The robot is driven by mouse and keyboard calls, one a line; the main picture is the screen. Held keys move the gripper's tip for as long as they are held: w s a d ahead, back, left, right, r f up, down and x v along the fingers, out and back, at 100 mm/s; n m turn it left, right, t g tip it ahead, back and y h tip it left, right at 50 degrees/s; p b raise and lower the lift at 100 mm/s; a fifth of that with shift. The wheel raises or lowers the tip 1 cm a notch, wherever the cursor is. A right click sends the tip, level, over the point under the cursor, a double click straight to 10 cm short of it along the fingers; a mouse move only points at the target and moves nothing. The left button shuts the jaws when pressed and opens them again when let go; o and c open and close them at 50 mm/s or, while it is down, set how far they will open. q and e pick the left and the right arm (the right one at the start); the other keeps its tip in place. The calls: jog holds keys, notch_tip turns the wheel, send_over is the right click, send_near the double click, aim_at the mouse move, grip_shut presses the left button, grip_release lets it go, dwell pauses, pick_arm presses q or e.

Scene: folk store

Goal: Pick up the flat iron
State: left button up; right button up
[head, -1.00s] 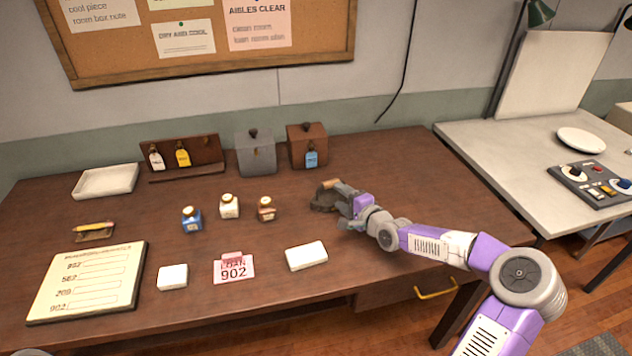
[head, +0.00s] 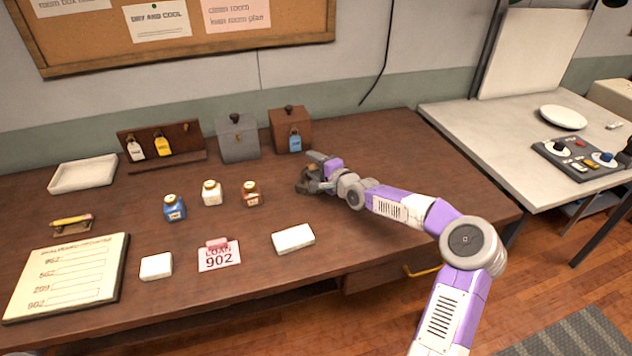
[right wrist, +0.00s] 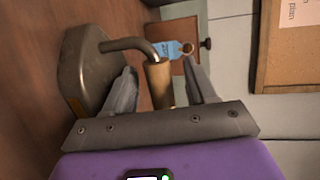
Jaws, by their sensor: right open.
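The flat iron (right wrist: 88,68) has a dark metal body and a bent metal handle with a brown grip, seen close up in the right wrist view. In the head view the iron (head: 303,184) is on the brown table, mostly hidden by my right gripper (head: 314,172). In the right wrist view my right gripper (right wrist: 160,88) is open, with one finger on each side of the brown grip. I cannot tell whether either finger touches it. My left gripper is not in view.
A brown box (head: 290,130) with a blue tag and a grey box (head: 238,138) stand behind the iron. Several small bottles, including an amber one (head: 251,194), stand to its left. A white block (head: 293,239) lies in front. The table right of my gripper is clear.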

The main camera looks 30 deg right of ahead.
grip_shut()
dwell(1.3)
jog(key=shift+w+r, duration=0.1)
jog(key=shift+r, duration=0.2)
